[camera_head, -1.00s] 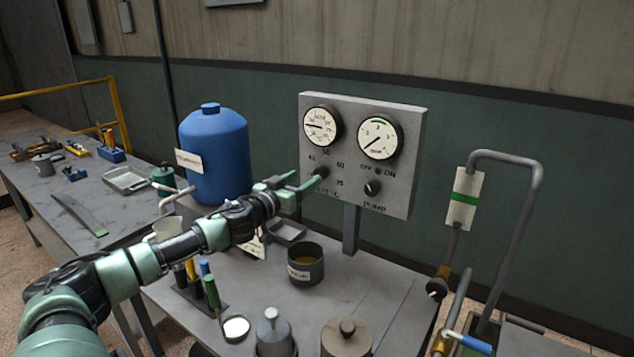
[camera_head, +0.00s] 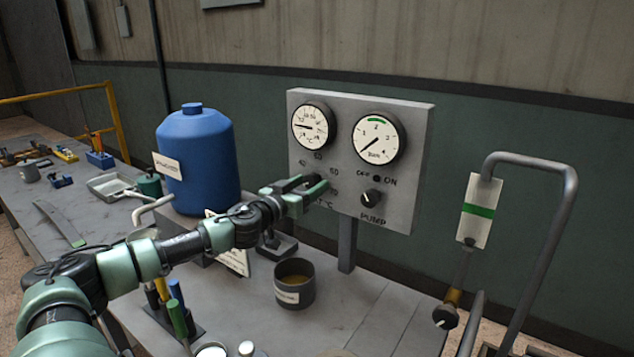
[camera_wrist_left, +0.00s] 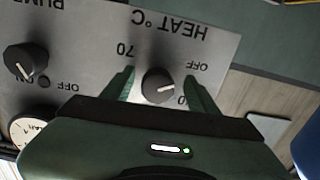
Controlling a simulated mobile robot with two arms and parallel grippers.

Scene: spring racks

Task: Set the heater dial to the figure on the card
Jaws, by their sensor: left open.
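The grey control panel (camera_head: 345,175) stands on a post at the back of the bench. In the left wrist view its heat dial (camera_wrist_left: 158,86), a dark round knob, shows upside down under the "HEAT °C" lettering. My left gripper (camera_head: 308,190) is at the panel's lower left and hides the dial in the head view. In the left wrist view the open fingers of the left gripper (camera_wrist_left: 161,90) stand on both sides of the dial; I cannot tell if they touch it. A white card (camera_head: 238,262) stands behind my left arm, partly covered, its figure unreadable.
The pump knob (camera_head: 371,198) sits right of the heat dial, below two round gauges. A blue tank (camera_head: 200,150) stands left of the panel. A dark pot (camera_head: 294,284) is in front of it. A bent grey pipe (camera_head: 545,240) rises at the right.

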